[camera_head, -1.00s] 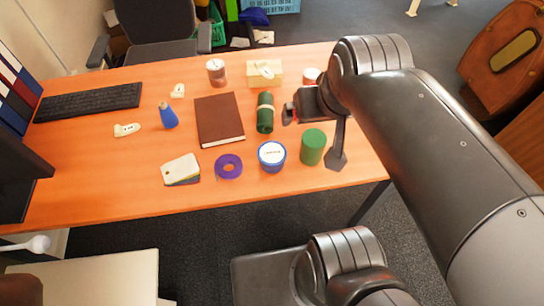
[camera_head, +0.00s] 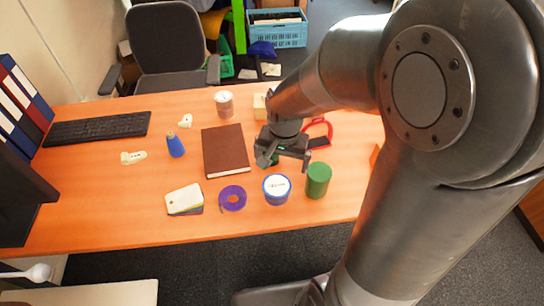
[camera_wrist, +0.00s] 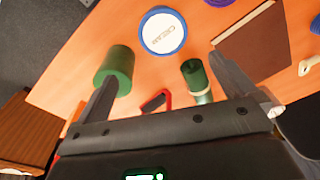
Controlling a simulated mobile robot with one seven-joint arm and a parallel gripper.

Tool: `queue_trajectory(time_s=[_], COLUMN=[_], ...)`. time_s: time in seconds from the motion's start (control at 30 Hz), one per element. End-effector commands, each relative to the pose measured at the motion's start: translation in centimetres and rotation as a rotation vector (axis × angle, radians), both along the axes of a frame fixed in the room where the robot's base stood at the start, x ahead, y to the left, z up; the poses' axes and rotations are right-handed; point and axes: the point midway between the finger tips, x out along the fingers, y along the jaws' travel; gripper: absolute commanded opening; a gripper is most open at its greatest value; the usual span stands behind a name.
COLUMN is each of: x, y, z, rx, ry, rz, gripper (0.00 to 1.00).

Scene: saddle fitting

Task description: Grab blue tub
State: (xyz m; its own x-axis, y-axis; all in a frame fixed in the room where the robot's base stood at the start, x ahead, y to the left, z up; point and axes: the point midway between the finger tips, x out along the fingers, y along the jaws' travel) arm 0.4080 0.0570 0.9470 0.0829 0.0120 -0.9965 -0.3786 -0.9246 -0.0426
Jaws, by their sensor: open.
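The blue tub (camera_head: 276,190) has a white lid with dark lettering and stands upright near the front edge of the desk, between a purple tape roll and a green cylinder. In the wrist view the tub (camera_wrist: 162,32) shows at the top centre, its lid reading CREAM. My gripper (camera_head: 285,162) is open and hangs behind the tub, over the dark green roll, apart from the tub. In the wrist view my gripper's fingers (camera_wrist: 163,72) are spread, with the tub beyond their tips.
A green cylinder (camera_head: 318,180) stands close right of the tub; a purple tape roll (camera_head: 232,198) lies to its left. A dark green banded roll (camera_wrist: 196,82) is below my gripper. A brown book (camera_head: 225,150) lies left, a red-handled item (camera_head: 318,140) right.

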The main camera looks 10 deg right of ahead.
Motion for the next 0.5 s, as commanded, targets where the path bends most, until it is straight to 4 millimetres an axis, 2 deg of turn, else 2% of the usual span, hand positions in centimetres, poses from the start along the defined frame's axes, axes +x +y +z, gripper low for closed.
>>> queue_trajectory(time_s=[0.03,0.13,0.5], x=[0.2,0.5,0.7], y=[0.4,0.9,1.3], z=[-1.4,-3.3,-7.1], rx=[-0.002,-0.005,-0.010], ry=[0.026,0.057,0.088], rz=[-0.016,-0.047,-0.082], gripper=[1.00,1.00,1.00])
